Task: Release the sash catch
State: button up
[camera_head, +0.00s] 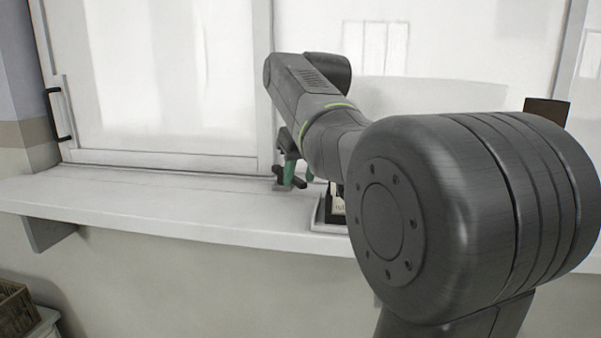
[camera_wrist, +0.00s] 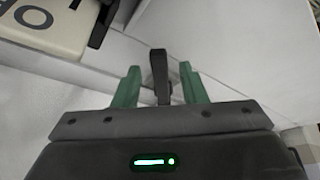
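My gripper (camera_wrist: 162,82) is open, with its two green fingers apart. A dark upright lever, which looks like the sash catch (camera_wrist: 159,68), stands between the fingers, with a gap visible on each side. In the head view my gripper (camera_head: 298,173) is low at the back of the sill, by the foot of the window frame. A dark part of the catch (camera_head: 290,182) shows beside the green fingers there; my arm hides much of this area. The sliding sash (camera_head: 170,80) is at the left, with a black pull handle (camera_head: 59,115) on its left edge.
A white sill (camera_head: 150,205) runs under the window, and its left part is clear. A light tray (camera_head: 322,222) with a lettered card stands right of my gripper, partly behind my arm. A lettered white plate (camera_wrist: 45,22) is close at upper left in the wrist view.

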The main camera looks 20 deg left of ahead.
jog(key=shift+c, duration=0.5)
grip_shut()
